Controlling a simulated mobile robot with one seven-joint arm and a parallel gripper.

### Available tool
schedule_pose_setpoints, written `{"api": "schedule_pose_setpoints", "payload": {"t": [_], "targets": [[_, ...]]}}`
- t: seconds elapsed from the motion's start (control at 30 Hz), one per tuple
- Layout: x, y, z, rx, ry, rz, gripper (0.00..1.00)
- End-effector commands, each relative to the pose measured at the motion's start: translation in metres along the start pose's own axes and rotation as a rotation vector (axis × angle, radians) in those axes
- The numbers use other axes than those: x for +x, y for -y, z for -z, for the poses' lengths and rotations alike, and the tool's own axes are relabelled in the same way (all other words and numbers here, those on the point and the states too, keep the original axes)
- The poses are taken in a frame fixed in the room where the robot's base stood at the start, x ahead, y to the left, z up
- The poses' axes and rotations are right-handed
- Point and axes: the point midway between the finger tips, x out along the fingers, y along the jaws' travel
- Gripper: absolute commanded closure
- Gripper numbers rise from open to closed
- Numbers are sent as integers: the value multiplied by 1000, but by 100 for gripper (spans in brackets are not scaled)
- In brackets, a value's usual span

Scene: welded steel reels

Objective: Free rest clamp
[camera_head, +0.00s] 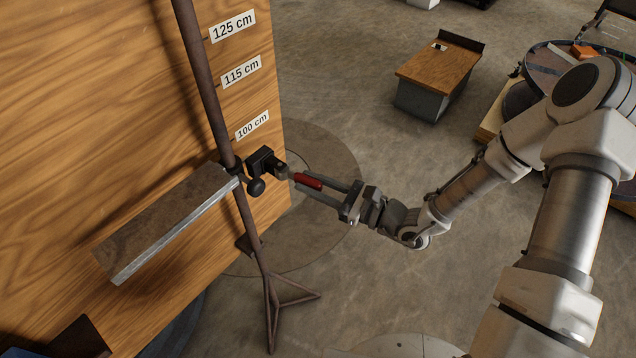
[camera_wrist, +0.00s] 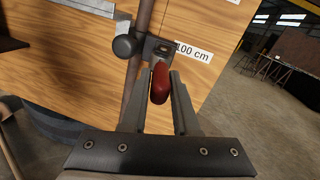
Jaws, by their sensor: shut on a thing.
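The rest clamp (camera_head: 262,164) is a dark block on a rusty upright pole (camera_head: 213,95), just below the 100 cm label. A round black knob (camera_head: 257,187) sits at its lower side; the knob also shows in the wrist view (camera_wrist: 124,47). A red handle (camera_head: 308,180) sticks out from the clamp to the right. My gripper (camera_head: 322,188) is shut on the red handle, with a finger on each side of it. In the wrist view the red handle (camera_wrist: 161,83) lies between the fingers. A flat grey rest (camera_head: 170,215) extends left from the pole at clamp height.
A wooden panel (camera_head: 100,80) with 125, 115 and 100 cm labels stands behind the pole. The pole stands on a tripod foot (camera_head: 272,305). A low wood-topped cabinet (camera_head: 440,68) is at the back. Reels (camera_head: 555,65) lie at the right. The floor between is clear.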

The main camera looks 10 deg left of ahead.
Motion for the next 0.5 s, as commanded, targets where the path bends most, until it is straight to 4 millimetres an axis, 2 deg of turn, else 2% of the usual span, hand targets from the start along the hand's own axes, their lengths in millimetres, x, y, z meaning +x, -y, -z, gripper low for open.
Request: {"api": "schedule_pose_setpoints", "payload": {"t": [0.5], "targets": [[4,-2,0,1,-1,2,100]]}}
